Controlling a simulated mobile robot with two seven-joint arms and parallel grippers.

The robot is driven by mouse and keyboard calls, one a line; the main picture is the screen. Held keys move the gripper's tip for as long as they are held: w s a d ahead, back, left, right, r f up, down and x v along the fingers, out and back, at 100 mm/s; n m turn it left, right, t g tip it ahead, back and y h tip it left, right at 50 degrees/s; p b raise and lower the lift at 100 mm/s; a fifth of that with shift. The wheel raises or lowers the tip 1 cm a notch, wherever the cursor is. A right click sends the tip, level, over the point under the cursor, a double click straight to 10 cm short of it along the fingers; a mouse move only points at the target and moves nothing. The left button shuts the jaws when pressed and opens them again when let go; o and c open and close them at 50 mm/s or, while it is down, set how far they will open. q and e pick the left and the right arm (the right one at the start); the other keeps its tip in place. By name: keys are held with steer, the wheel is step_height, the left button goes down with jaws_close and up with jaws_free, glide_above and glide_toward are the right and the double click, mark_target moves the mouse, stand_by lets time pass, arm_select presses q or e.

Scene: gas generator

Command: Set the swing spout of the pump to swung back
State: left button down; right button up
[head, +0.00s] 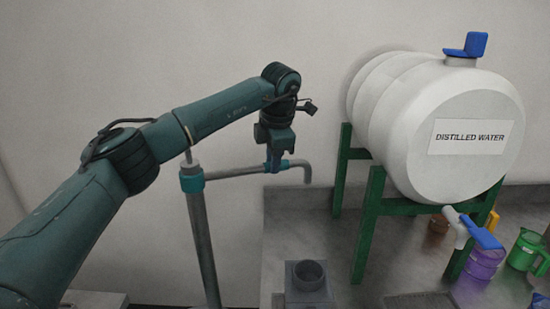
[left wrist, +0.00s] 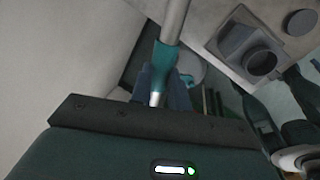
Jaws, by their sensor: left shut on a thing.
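The pump's upright grey pipe (head: 203,240) stands left of the bench, with a teal collar (head: 192,183) near its top. The swing spout (head: 235,171) runs from this collar to the right, roughly level, and its tip bends down over the bench's left part. My left gripper (head: 277,165) reaches down from above and is shut on the spout near its teal sleeve, short of the bent tip. In the left wrist view the teal sleeve (left wrist: 166,60) and the pipe pass between my left fingers (left wrist: 161,88). My right gripper is not in view.
A white distilled water tank (head: 400,130) rests on a green stand (head: 371,225) to the right. Purple and green vessels stand at the far right. The wall behind is bare.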

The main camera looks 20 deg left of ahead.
arm_select(q)
steer(key=shift+w+a+r+n+y+p, duration=0.1)
steer(key=shift+w+a+n+y+p, duration=0.2)
steer(key=shift+w+a+n, duration=1.15)
steer(key=shift+a, duration=0.15)
steer(key=c, duration=1.3)
jaws_free()
steer(key=shift+w, duration=0.15)
steer(key=shift+c, duration=0.2)
steer(key=shift+g, duration=0.3)
steer(key=v, duration=1.3)
steer(key=shift+b, duration=0.4)
